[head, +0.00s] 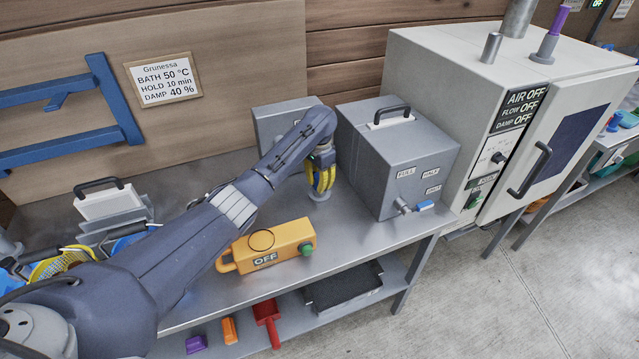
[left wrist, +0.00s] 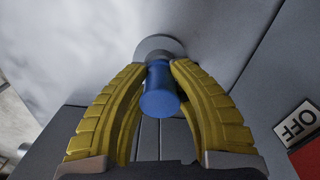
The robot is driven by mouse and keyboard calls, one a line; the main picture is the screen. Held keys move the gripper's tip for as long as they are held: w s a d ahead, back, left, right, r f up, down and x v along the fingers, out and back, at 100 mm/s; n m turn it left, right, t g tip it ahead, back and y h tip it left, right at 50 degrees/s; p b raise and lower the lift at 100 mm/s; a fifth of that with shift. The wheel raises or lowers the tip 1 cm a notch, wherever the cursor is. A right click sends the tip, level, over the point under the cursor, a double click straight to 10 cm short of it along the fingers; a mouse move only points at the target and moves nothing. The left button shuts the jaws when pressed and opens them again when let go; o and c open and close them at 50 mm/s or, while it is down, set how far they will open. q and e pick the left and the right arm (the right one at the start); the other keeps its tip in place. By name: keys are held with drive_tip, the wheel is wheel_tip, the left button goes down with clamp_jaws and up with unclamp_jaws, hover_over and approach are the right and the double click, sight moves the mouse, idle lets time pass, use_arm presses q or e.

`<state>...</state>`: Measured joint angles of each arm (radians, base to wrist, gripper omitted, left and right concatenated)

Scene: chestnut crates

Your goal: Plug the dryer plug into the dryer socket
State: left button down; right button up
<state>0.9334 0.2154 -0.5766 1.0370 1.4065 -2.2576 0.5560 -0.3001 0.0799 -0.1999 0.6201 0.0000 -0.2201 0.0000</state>
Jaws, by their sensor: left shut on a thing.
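My left gripper (head: 322,186) is low over the metal table, in front of the small grey box. In the left wrist view its yellow fingers (left wrist: 160,85) are shut around a blue cylindrical grip (left wrist: 159,92) with a pale grey round disc (left wrist: 158,46) at its far end. The disc also shows under the fingertips in the head view (head: 320,196); I cannot tell whether it touches the table. The white dryer cabinet (head: 435,65) stands at the right, its panel reading OFF. A dark fitting (head: 473,199) sits low on its front; I cannot tell if it is the socket. My right gripper is out of view.
A grey box with a top handle (head: 400,165) and a blue-ended tap stands right of the gripper. A smaller grey box (head: 275,118) is behind. A yellow OFF unit (head: 275,247) lies in front. A purple-handled piece (head: 547,47) stands on the cabinet. Scoops lie on the lower shelf.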

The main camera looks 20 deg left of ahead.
sight(319, 175)
use_arm(q)
drive_tip(key=shift+r, duration=2.25)
